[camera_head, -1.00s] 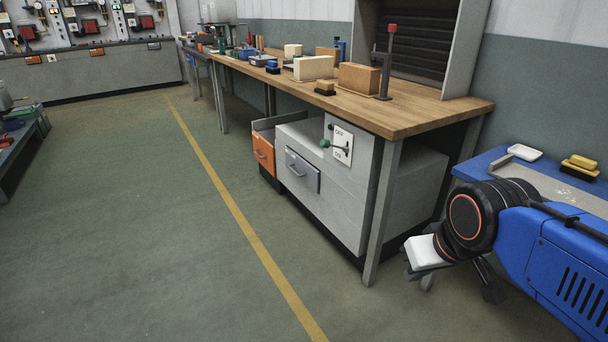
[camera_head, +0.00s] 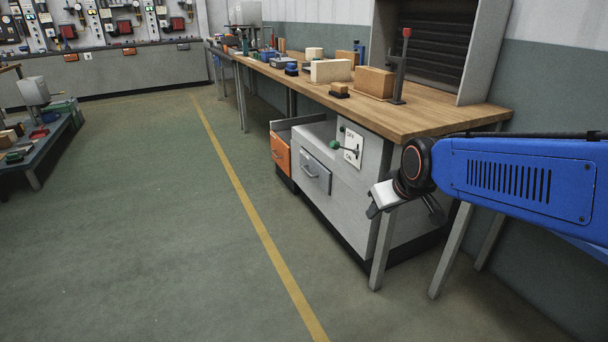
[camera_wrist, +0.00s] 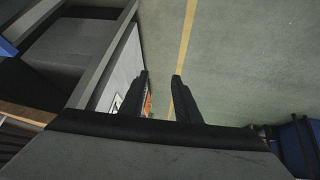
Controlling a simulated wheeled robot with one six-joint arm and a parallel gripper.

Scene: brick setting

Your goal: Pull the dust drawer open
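Under the wooden workbench stands a light grey cabinet (camera_head: 345,205). A grey drawer (camera_head: 315,172) with a bar handle (camera_head: 309,170) is on its front, the front panel standing slightly proud. An orange drawer (camera_head: 281,153) with its own handle sits to its left. Which of the two is the dust drawer is not marked. My gripper (camera_head: 405,212) is in front of the bench's near leg, right of the drawers and apart from them. In the wrist view my gripper (camera_wrist: 160,76) has its two fingers spread with nothing between them; a bit of orange shows behind.
A lever with a green knob (camera_head: 335,145) sticks out by an ON/OFF plate (camera_head: 352,148) above the grey drawer. The bench leg (camera_head: 382,245) stands right of the cabinet front. The floor left of the cabinet, with a yellow line (camera_head: 245,205), is clear.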

